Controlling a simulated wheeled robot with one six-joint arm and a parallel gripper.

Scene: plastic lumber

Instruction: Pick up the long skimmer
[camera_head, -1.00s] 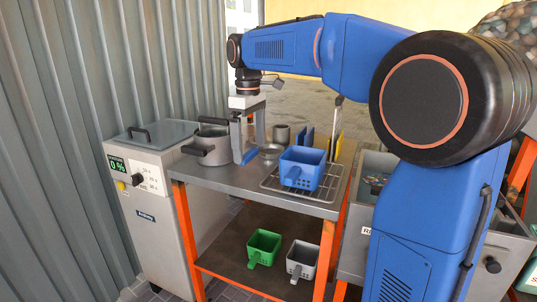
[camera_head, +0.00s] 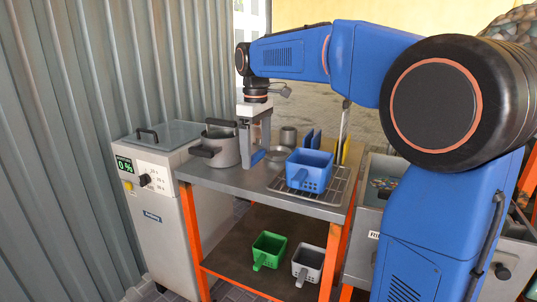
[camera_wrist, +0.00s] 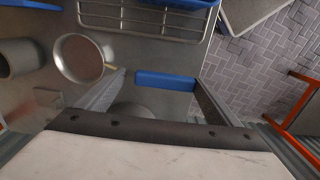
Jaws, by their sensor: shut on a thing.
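My gripper (camera_head: 257,153) points down over the metal table, between the grey pot and a small round metal bowl (camera_head: 278,154). Its fingers are shut on a blue bar (camera_wrist: 165,82), which shows between them in the wrist view and low at the fingertips in the head view (camera_head: 257,157). I cannot tell whether this bar is the handle of the long skimmer; no skimmer head shows clearly. The bowl also shows left of the fingers in the wrist view (camera_wrist: 84,57). A thin upright handle (camera_head: 344,120) stands at the table's right back; its lower end is hidden.
A grey pot (camera_head: 222,148) stands close left of my gripper, beside a fryer-like cabinet (camera_head: 160,205). A blue basket (camera_head: 308,170) sits on a wire rack (camera_head: 325,196). A small grey cup (camera_head: 288,136) stands behind. Green (camera_head: 268,248) and grey (camera_head: 307,262) baskets sit on the lower shelf.

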